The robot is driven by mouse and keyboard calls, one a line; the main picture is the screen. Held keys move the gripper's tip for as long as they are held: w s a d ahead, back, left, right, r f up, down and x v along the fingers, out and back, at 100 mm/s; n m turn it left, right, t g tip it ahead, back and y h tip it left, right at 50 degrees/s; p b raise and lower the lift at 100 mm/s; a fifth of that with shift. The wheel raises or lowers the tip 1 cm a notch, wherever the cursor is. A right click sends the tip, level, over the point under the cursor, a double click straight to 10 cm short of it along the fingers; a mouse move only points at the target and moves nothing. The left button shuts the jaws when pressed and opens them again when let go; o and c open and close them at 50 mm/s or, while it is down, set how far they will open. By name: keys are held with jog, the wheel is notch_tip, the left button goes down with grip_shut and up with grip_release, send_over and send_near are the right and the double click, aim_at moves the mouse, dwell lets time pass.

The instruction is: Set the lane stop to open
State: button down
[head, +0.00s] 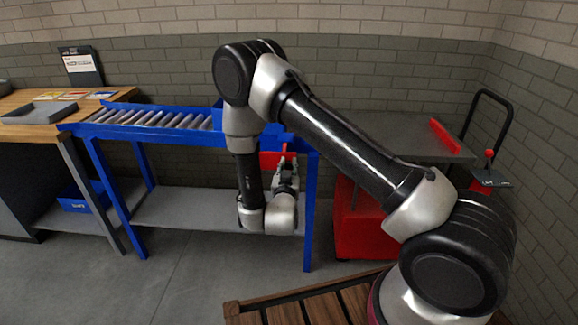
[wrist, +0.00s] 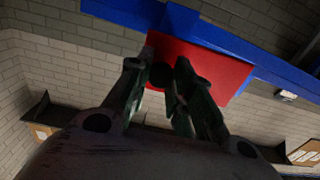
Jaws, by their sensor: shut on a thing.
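The lane stop is a red plate (head: 268,160) at the right end of the blue roller lane (head: 160,118), partly hidden behind my arm and gripper. In the wrist view the red plate (wrist: 222,72) hangs beside a blue rail, with a dark round knob (wrist: 162,76) in front of it. My gripper (head: 287,163) points up at the plate from below. In the wrist view its fingers (wrist: 160,78) are shut on the knob, one on each side. How far the stop is raised or lowered is hard to tell.
A wooden workbench (head: 30,122) with a grey tray stands at the left. A red cart with a grey top (head: 410,150) stands right of the lane. A blue bin (head: 85,198) sits on a low shelf. The floor in front of the lane is clear.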

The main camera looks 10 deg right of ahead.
jog(key=shift+v, duration=0.8)
jog(key=c, duration=1.3)
grip_release()
jog(key=shift+o, duration=0.2)
jog(key=v, duration=1.2)
